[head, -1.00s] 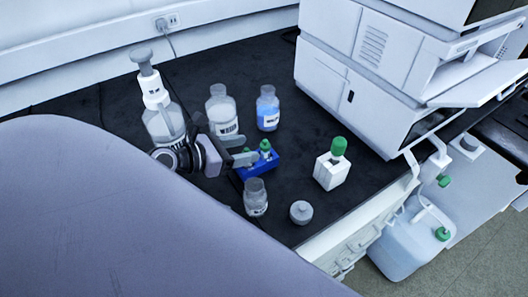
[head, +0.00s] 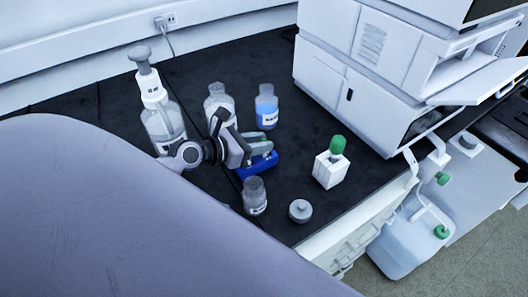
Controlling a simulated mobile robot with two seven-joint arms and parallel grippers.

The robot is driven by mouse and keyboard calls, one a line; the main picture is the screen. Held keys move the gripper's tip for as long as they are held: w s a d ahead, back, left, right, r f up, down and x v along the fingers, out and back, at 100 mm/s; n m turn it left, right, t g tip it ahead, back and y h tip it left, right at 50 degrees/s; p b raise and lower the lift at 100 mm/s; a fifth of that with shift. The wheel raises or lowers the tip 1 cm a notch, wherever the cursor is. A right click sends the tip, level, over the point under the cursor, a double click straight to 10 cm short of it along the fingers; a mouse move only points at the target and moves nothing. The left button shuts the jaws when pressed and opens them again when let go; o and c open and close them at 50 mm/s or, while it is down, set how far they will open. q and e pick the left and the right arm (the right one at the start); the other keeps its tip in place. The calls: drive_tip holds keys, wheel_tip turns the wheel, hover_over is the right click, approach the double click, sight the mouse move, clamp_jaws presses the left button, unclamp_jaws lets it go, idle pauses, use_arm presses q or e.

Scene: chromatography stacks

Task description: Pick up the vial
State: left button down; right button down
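A small blue rack (head: 257,169) stands on the black bench. A bit of a green cap (head: 263,136) shows at its far side, just behind my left gripper; the vial's body is hidden. My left gripper (head: 270,153) is over the rack, its two grey fingers pointing right and set a little apart. The fingers cover most of what stands in the rack, so I cannot tell whether they touch or hold a vial. My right gripper is not in view.
A clear bottle (head: 216,98) and a blue-liquid bottle (head: 266,108) stand behind the rack. A small jar (head: 254,197) and a grey cap (head: 300,211) are in front. A white block with a green top (head: 330,171) stands right, before the instrument stack (head: 375,85). A pump bottle (head: 160,118) is left.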

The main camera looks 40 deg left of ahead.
use_arm(q)
drive_tip(key=shift+r, duration=0.15)
wheel_tip(320, 180, up, 32)
drive_tip(key=p, duration=0.5)
wheel_tip(320, 180, down, 7)
idle(2.9)
